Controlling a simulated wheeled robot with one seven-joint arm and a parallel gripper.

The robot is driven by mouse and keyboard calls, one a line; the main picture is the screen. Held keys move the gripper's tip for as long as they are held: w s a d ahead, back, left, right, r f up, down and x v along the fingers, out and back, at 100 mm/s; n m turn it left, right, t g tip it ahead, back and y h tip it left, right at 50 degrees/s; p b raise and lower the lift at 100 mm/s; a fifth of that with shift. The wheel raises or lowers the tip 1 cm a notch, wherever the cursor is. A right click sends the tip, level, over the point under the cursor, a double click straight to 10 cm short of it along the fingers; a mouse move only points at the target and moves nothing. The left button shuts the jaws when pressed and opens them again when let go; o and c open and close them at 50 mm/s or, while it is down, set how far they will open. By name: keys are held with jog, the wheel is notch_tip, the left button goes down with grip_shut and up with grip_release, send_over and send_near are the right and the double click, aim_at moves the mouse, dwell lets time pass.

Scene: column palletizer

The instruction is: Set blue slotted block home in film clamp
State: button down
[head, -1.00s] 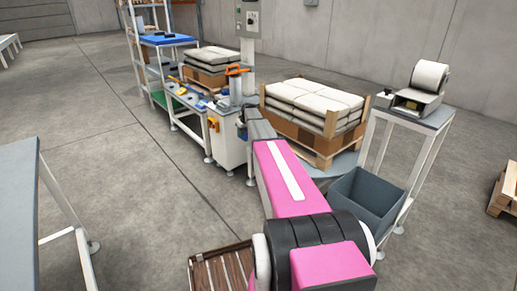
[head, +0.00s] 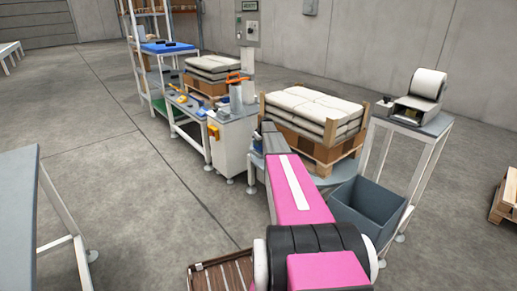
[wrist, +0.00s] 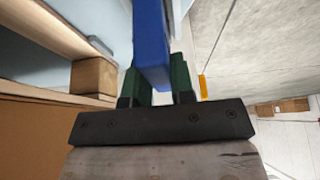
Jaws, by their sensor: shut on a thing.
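In the wrist view my gripper (wrist: 157,88) has dark green fingers shut on the blue slotted block (wrist: 151,45). The block runs from the fingers up to the top edge of the picture, and its far end and slot are not clear. I cannot make out the film clamp for certain in either view.
A white cabinet (head: 232,150) with an orange-handled device (head: 237,78) stands left of my arm. A stacked pallet (head: 318,152) is just right of it. A grey bin (head: 368,208) and a side table (head: 420,124) stand further right. Open floor lies left.

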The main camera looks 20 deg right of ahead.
aim_at(259, 147)
notch_tip(259, 147, down, 4)
jog(key=shift+r, duration=0.15)
jog(key=c, duration=1)
grip_release()
jog(key=shift+r, duration=0.1)
jog(key=v, duration=1.2)
jog(key=s+a+f+m+g, duration=0.2)
jog(key=s+a+f, duration=0.1)
jog(key=s+a, duration=1.65)
jog(key=s+a+g, duration=0.1)
jog(key=s+a, duration=0.2)
jog(key=s, duration=0.6)
jog(key=s+a+m+h, duration=0.1)
jog(key=s+a, duration=0.3)
jog(key=s, duration=0.6)
jog(key=s+a+r+m+g, duration=0.1)
jog(key=s+a, duration=0.3)
jog(key=s, duration=0.6)
jog(key=shift+g+h, duration=0.3)
